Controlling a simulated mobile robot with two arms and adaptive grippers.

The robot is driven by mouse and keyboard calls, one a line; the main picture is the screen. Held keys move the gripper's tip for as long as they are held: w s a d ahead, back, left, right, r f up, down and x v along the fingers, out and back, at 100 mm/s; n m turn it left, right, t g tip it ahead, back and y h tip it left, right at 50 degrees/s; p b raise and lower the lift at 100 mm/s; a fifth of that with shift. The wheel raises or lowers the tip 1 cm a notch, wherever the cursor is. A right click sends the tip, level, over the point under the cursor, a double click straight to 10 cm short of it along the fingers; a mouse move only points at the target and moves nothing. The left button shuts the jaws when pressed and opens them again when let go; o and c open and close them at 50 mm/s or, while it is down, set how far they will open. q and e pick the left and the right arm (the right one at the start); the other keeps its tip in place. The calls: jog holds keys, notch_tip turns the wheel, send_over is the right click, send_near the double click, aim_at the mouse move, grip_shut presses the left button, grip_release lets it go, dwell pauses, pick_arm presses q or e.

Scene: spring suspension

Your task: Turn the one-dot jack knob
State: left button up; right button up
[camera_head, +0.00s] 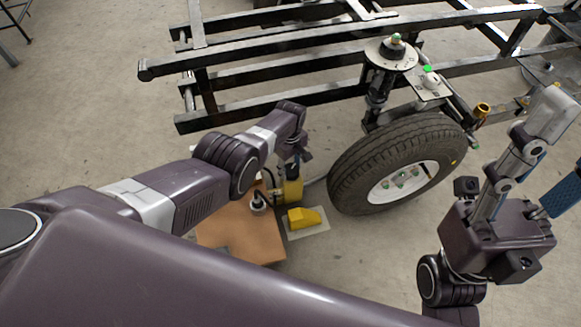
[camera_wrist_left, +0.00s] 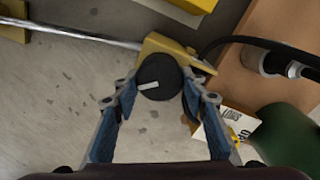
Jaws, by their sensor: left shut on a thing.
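In the left wrist view a round black jack knob (camera_wrist_left: 158,72) with a pale pointer bar sits on a yellow jack body (camera_wrist_left: 165,45). My left gripper (camera_wrist_left: 159,98) has its blue fingers on both sides of the knob and is shut on it. No dot marks can be made out on the knob. In the head view the yellow jack (camera_head: 293,190) stands beside the wheel, below my left gripper (camera_head: 293,158), whose fingertips are hard to see there. My right gripper (camera_head: 563,143) is raised at the right, its fingers apart and empty, partly cut off.
The tyre (camera_head: 353,165) stands just right of the jack, under a dark metal frame (camera_head: 260,77). A yellow wedge (camera_head: 305,216) lies on a pale mat. A brown board (camera_head: 240,238) lies left of it. A black hose (camera_wrist_left: 265,42) runs near the jack.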

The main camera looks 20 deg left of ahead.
aim_at(290, 168)
pick_arm(q)
jog(key=n, duration=0.3)
jog(key=shift+s+n, duration=0.1)
jog(key=shift+n, duration=2.1)
jog(key=o, duration=1.2)
jog(key=shift+c, duration=0.2)
jog(key=shift+r, duration=0.85)
notch_tip(290, 168, up, 10)
jog(key=shift+r, duration=0.15)
